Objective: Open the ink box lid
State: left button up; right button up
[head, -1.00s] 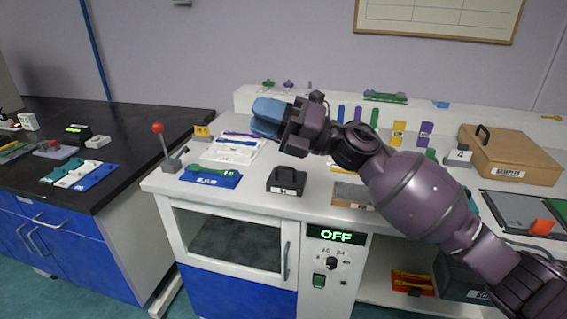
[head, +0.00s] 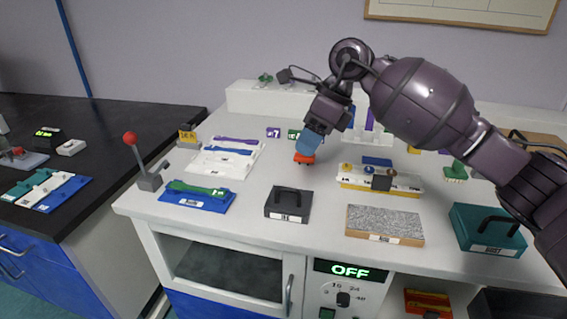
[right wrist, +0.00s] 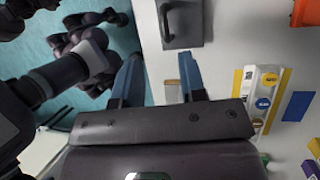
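A black box with a handle on its lid (head: 288,203) stands near the front of the white bench, lid shut. Its front label is too small to read, so I cannot tell for sure that it is the ink box. A dark box with a black handle (right wrist: 182,22) shows at the top of the right wrist view. My right gripper (head: 308,141) points down behind the black box, above a small orange-red object (head: 304,158). In the right wrist view its blue fingers (right wrist: 160,80) are apart with nothing held between them. My left gripper is not in view.
A teal box with a handle (head: 487,231) stands at the right. A speckled block (head: 384,223) and a white-yellow rack (head: 350,179) lie between. A red-knobbed lever (head: 148,177), a blue tray (head: 197,197) and a white tray (head: 223,168) are left.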

jog(key=b, duration=0.2)
send_over(290, 202)
notch_tip(290, 202, down, 8)
jog(key=shift+f, duration=0.1)
jog(key=shift+a+f, duration=0.35)
jog(key=shift+f, duration=0.2)
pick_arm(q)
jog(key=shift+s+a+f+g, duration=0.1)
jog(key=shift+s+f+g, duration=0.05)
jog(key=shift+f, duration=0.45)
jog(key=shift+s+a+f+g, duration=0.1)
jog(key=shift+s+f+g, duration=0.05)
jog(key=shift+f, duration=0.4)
pick_arm(e)
jog(key=shift+a+f, duration=0.15)
grip_shut()
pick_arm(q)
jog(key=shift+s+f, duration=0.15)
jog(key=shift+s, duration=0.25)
